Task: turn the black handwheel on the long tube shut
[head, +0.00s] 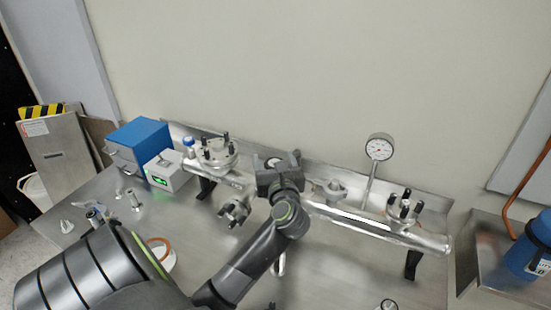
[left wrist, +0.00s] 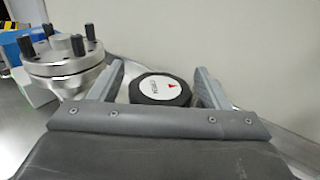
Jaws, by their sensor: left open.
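The black handwheel (left wrist: 160,89) has a white round label with a red arrow and sits between the fingers of my left gripper (left wrist: 159,72) in the left wrist view. The fingers stand apart on either side of it, and I see gaps, so the gripper is open. In the head view my left gripper (head: 278,168) is over the middle of the long metal tube (head: 380,224) and covers most of the handwheel. The part of the tube beneath the gripper is hidden. My right gripper is not in view.
Flanges with black-tipped studs stand on the tube at left (head: 215,155) and right (head: 403,212). A dial gauge (head: 379,148) rises right of my gripper. A blue box (head: 140,140) and a grey box with a green display (head: 166,174) stand left. A wall is close behind.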

